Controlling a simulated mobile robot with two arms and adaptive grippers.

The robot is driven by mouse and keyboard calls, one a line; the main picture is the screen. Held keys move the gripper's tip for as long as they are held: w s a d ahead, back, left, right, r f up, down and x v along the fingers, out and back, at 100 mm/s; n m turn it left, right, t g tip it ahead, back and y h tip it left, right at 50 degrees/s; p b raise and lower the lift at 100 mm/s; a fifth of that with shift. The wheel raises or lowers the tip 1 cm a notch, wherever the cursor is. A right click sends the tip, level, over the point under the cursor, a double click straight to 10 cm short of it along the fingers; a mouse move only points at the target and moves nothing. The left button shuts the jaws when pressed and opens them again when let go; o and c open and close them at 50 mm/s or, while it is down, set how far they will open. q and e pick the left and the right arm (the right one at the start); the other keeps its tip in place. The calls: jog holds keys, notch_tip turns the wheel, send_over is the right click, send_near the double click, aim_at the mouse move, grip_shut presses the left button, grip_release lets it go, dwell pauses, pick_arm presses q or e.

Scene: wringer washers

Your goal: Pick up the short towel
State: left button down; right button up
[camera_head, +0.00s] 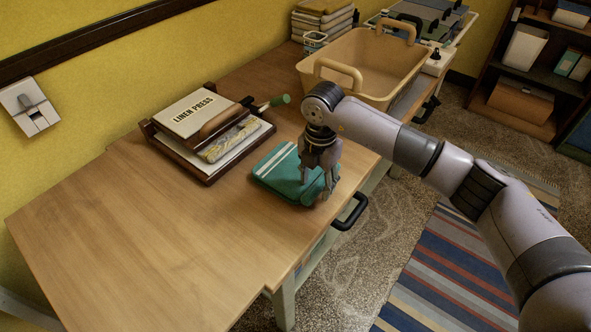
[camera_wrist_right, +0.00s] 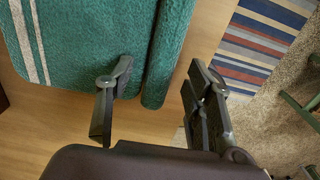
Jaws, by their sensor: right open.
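The short towel (camera_head: 284,177) is a folded teal towel with pale stripes, lying on the wooden table close to its right edge. It also shows at the top left of the right wrist view (camera_wrist_right: 95,45), with a thick rolled or folded edge on its right. My right gripper (camera_head: 318,190) is over the towel's right part, pointing down, and hides some of it. In the right wrist view its fingers (camera_wrist_right: 160,105) are apart, one over the towel's flat part and the other to the right of the folded edge. My left gripper is in neither view.
A linen press (camera_head: 205,130) with a wooden frame and green-handled lever stands left of the towel. A tan basket (camera_head: 385,58) stands behind. A black handle (camera_head: 350,212) juts from the table's right side. The table's (camera_head: 130,240) front left is clear.

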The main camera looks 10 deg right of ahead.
jog(key=shift+c, duration=0.2)
grip_shut()
dwell(0.4)
